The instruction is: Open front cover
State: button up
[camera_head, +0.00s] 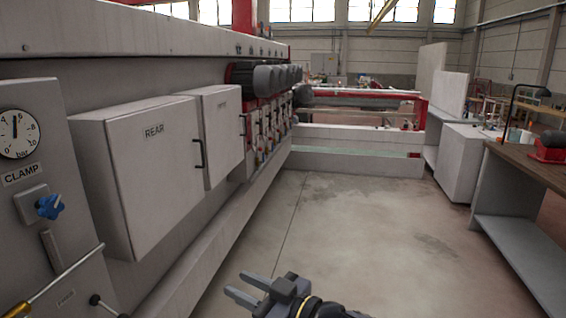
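Two light grey covers sit side by side on the machine's left wall. The nearer cover (150,185) is marked REAR and has a dark bar handle (199,153) at its right edge. The farther, smaller cover (223,140) has a label too small to read surely, and a dark handle (242,125) at its right edge. Both look closed. My gripper (235,283) is low at the bottom centre, over the floor, pointing left. Its two fingers are apart with nothing between them. It is clear of both covers.
A panel (30,120) with a pressure gauge (17,133), a blue knob (49,206) and levers stands at the near left. Motors (262,77) line the machine beyond the covers. A workbench (530,162) stands at right. The concrete floor (340,215) between is clear.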

aim_at(222, 111)
jog(key=i, duration=3)
jog(key=i+l+u, duration=0.1)
jog(key=i, duration=0.3)
jog(key=i+l+u, duration=0.1)
jog(key=i, duration=0.35)
jog(key=i+l+u, duration=0.1)
jog(key=i, duration=0.3)
jog(key=l, duration=0.1)
